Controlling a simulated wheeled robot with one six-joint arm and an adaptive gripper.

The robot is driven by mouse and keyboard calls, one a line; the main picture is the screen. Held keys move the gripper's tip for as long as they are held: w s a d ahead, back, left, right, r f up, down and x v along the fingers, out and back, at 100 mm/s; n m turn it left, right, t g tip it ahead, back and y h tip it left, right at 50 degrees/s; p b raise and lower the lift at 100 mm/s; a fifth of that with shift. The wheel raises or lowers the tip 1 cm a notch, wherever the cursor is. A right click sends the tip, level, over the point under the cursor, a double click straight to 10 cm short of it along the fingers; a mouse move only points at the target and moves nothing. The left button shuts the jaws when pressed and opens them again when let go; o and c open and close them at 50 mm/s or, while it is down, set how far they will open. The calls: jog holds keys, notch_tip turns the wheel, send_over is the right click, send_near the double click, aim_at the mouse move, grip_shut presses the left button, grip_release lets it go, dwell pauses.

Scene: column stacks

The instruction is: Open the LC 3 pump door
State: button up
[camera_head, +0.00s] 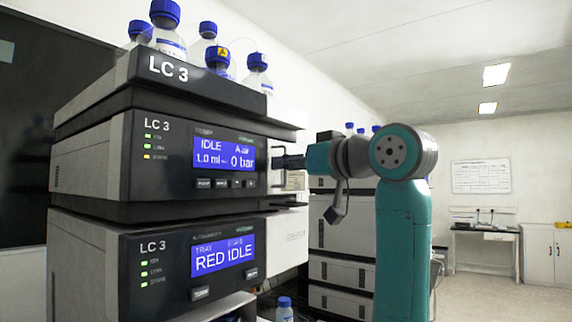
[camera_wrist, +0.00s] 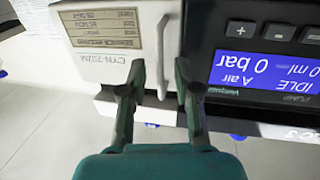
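The LC 3 pump module (camera_head: 165,165) is the middle unit of the stack, with a lit blue display reading IDLE and 0 bar. In the wrist view, upside down, the pale door panel (camera_wrist: 105,70) with a printed label lies left of the pump display (camera_wrist: 258,68). A slim pale upright handle (camera_wrist: 163,50) stands at the panel's edge beside the dark display front. My gripper (camera_wrist: 160,68) is open, one finger on each side of the handle, with gaps visible.
A lower LC 3 unit (camera_head: 165,265) stands below, reading RED IDLE. Blue-capped bottles (camera_head: 168,38) stand on top of the stack. A second instrument stack (camera_head: 342,240) stands behind my arm. The floor to the right (camera_head: 500,290) is clear.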

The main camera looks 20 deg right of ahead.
jog(key=shift+w+a, duration=0.2)
jog(key=shift+w, duration=0.3)
grip_shut()
jog(key=shift+s+d, duration=0.1)
